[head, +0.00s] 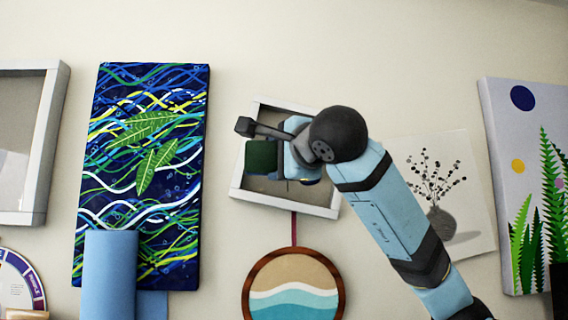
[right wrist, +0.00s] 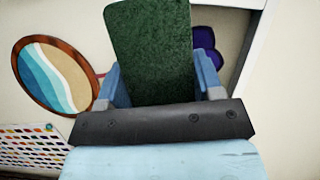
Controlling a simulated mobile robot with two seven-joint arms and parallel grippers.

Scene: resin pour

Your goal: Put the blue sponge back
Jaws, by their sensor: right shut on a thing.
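My right gripper (head: 282,158) is raised at the wall, in front of a pale-framed box (head: 318,209). It is shut on a dark green, rough-faced block (head: 262,157), which looks like the scouring side of a sponge. In the right wrist view the same block (right wrist: 150,45) stands up between the two blue fingers of the gripper (right wrist: 160,85). Only its green face shows clearly, so I cannot tell if the rest is blue. A dark purple shape (right wrist: 205,40) shows behind it inside the frame. My left gripper is in neither view.
A round wooden-rimmed beach picture (head: 294,255) hangs just below the box. A dark blue leaf panel (head: 145,150) and a blue upright roll (head: 110,275) are on the left. A plant sketch (head: 470,160) and a fern panel (head: 500,110) are on the right.

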